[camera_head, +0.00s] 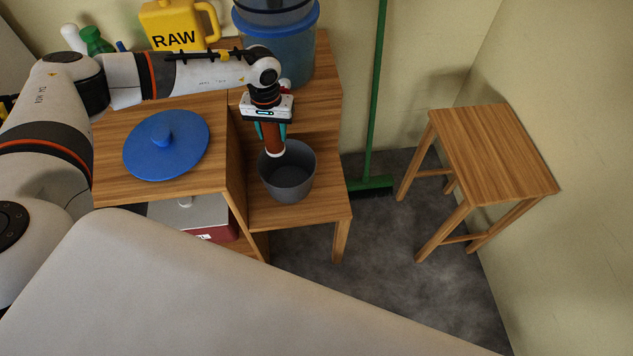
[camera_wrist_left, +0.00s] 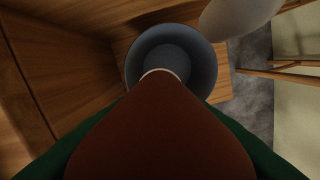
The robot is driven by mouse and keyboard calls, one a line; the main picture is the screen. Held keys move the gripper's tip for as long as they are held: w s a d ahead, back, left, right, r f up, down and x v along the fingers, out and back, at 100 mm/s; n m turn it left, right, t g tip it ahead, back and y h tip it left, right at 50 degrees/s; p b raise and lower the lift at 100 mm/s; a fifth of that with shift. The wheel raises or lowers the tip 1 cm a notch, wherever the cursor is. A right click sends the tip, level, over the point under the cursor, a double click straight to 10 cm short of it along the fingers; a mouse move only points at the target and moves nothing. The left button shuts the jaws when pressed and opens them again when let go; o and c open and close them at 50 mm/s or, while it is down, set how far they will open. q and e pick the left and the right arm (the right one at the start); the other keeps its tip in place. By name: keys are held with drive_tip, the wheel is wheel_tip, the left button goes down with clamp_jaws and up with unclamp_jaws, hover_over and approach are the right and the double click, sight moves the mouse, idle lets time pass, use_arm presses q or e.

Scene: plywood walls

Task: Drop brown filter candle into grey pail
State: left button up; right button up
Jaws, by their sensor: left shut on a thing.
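The brown filter candle (camera_head: 271,138) is a reddish-brown cylinder with a pale lower end. My left gripper (camera_head: 270,128) is shut on it and holds it pointing down over the grey pail (camera_head: 290,188). In the head view the candle's pale tip overlaps the pail's far rim. In the left wrist view the candle (camera_wrist_left: 160,130) fills the lower middle, and its tip lies in front of the pail's opening (camera_wrist_left: 205,62). The visible inside of the pail is empty. The pail stands upright on a low wooden shelf. My right gripper is not in view.
A blue lid (camera_head: 185,155) lies on the higher wooden table at left. A blue water container (camera_head: 300,55) and a yellow RAW jug (camera_head: 172,25) stand behind. A green broom (camera_head: 376,100) leans at the wall. A wooden stool (camera_head: 495,155) stands at right, with clear floor between.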

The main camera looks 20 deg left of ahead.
use_arm(q)
drive_tip(key=shift+w+f, duration=0.65)
drive_tip(key=shift+f, duration=0.2)
drive_tip(key=shift+f+b, duration=0.45)
drive_tip(key=shift+b, duration=0.15)
wheel_tip(320, 180, down, 4)
drive_tip(key=b, duration=0.2)
drive_tip(key=shift+b, duration=0.4)
drive_tip(key=shift+f+b, duration=0.35)
drive_tip(key=shift+f, duration=0.1)
drive_tip(key=o, duration=1.2)
drive_tip(key=shift+s, duration=0.1)
wheel_tip(320, 180, up, 12)
drive_tip(key=shift+r, duration=0.1)
